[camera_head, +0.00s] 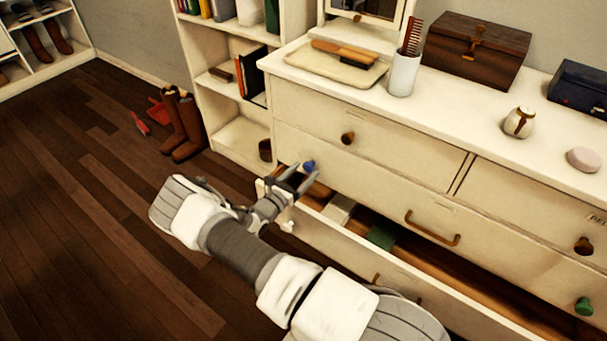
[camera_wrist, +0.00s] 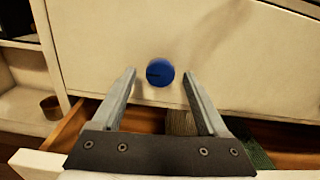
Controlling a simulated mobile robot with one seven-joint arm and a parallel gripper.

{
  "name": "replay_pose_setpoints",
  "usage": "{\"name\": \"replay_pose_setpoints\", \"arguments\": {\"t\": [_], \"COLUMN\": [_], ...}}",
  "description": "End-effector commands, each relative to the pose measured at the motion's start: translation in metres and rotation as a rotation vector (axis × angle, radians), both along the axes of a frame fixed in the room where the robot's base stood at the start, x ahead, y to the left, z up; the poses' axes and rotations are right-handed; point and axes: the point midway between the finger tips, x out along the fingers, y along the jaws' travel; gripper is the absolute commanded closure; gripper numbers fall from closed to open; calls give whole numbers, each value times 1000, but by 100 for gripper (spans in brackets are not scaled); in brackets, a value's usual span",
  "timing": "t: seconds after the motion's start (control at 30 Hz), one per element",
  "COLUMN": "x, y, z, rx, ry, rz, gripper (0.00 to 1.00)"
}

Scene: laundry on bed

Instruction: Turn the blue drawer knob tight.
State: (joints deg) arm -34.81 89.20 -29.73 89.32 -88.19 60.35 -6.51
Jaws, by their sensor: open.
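The blue drawer knob (camera_head: 309,166) sits on the dresser front near its left edge, just above an open drawer. In the wrist view the blue knob (camera_wrist: 160,72) is round with a dark slot-like mark, on a cream panel. My gripper (camera_head: 297,175) is at the knob in the head view. In the wrist view my gripper (camera_wrist: 158,85) is open, its two fingers pointing at the panel on either side of the knob with gaps, apparently not touching it. Whether the fingertips reach level with the knob I cannot tell.
The open drawer (camera_head: 425,255) juts out below, holding a green item (camera_head: 382,237) and a pale item (camera_head: 339,208). The dresser top holds a tray (camera_head: 318,70), white cup (camera_head: 403,74) and wooden box (camera_head: 475,48). A bookshelf (camera_head: 229,120) stands left; boots (camera_head: 183,128) are on the floor.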

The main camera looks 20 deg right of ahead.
Motion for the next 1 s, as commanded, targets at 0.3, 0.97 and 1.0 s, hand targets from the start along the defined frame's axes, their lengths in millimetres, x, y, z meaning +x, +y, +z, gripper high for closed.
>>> {"name": "replay_pose_setpoints", "arguments": {"t": [0.3,0.97,1.0], "x": [2,2,1], "y": [-2,-2,-2], "z": [0,0,0], "rx": [0,6,10], "ry": [0,-8,-14], "rz": [0,0,0], "gripper": [24,100,100]}}
